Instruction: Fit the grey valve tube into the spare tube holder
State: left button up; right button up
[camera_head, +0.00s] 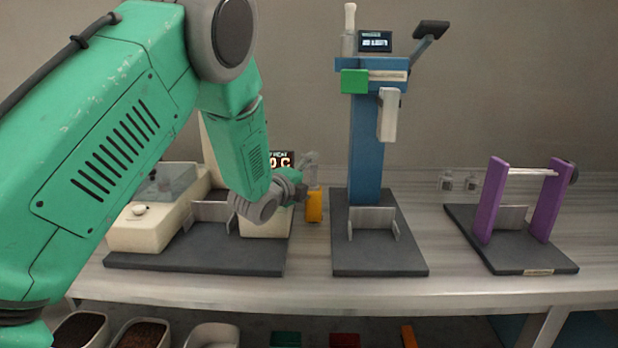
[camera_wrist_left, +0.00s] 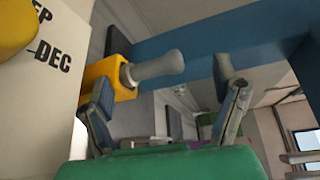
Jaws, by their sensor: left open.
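My left gripper (camera_head: 304,178) is in front of the cream machine at the left of the bench, with its jaws open. In the left wrist view the open fingers (camera_wrist_left: 170,88) stand on either side of a grey tube (camera_wrist_left: 158,67) with a flared end. The tube sticks out of a yellow block (camera_wrist_left: 106,78), and no finger clearly grips it. The yellow block also shows below the gripper in the head view (camera_head: 315,207). I cannot tell for certain which part is the spare tube holder. My right gripper is out of view.
A blue column stand (camera_head: 366,150) with a green block (camera_head: 354,81) and a pale upright tube (camera_head: 349,28) stands right of the gripper. A purple-posted stand (camera_head: 493,200) is farther right. The bench front edge (camera_head: 400,297) is clear. Bins (camera_head: 78,331) sit below.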

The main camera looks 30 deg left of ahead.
pick_arm(q)
notch_tip(320, 180, up, 10)
dwell(0.4)
dwell(0.4)
